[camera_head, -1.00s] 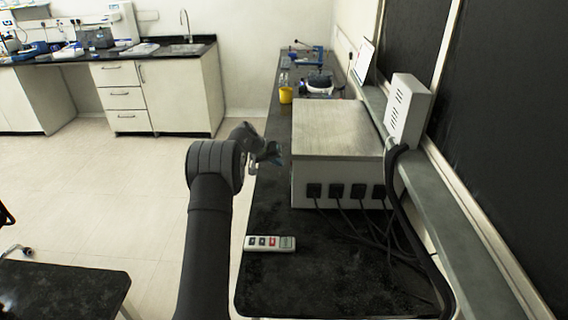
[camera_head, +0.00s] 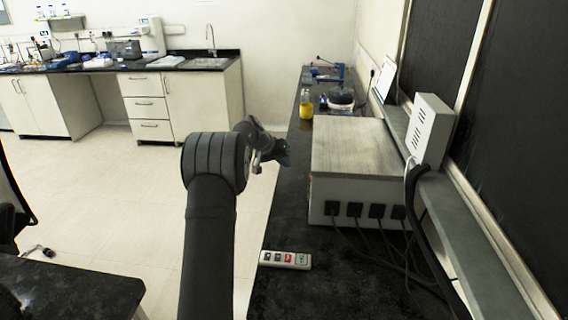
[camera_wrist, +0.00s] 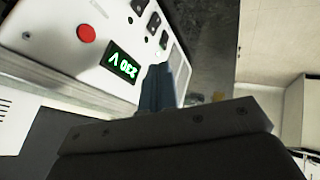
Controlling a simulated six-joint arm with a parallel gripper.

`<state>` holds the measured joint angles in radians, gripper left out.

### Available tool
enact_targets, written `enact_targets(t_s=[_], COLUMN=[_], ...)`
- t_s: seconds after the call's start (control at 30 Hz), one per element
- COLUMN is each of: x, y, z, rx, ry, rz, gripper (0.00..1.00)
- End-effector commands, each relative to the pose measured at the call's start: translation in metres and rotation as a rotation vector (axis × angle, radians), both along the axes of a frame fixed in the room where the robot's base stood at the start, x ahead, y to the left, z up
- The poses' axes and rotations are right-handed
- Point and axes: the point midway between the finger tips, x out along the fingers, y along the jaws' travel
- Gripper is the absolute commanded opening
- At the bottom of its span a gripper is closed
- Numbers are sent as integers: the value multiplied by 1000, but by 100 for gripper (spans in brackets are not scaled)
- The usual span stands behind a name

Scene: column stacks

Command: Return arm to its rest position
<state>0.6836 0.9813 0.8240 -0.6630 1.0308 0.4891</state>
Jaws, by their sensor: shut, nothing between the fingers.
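My arm rises from the bottom of the head view and bends forward beside the left edge of the black bench (camera_head: 285,215). My gripper (camera_head: 284,160) is at its far end, near that edge and left of the grey box. In the wrist view its blue-grey fingers (camera_wrist: 163,85) are together with nothing between them. They point toward the box's front panel, but I cannot tell the exact gap.
The grey box (camera_head: 352,147) has several black plugs and cables. Its front panel shows a green display (camera_wrist: 123,64) and a red button (camera_wrist: 86,33). A yellow container (camera_head: 305,108) stands farther back. Open floor lies left.

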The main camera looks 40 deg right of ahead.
Motion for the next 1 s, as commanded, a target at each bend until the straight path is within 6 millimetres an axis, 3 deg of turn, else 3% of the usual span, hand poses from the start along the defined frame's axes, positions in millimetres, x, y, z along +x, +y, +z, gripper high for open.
enact_targets(t_s=[0.27,0.67,0.83,1.0], x=[1,6,14,16], y=[-9,-44,-39,-21], z=[-18,-81,-115,-88], rx=[2,1,3,0], ry=[2,0,3,-2], rz=[-2,-2,2,2], gripper=[0,0,0,0])
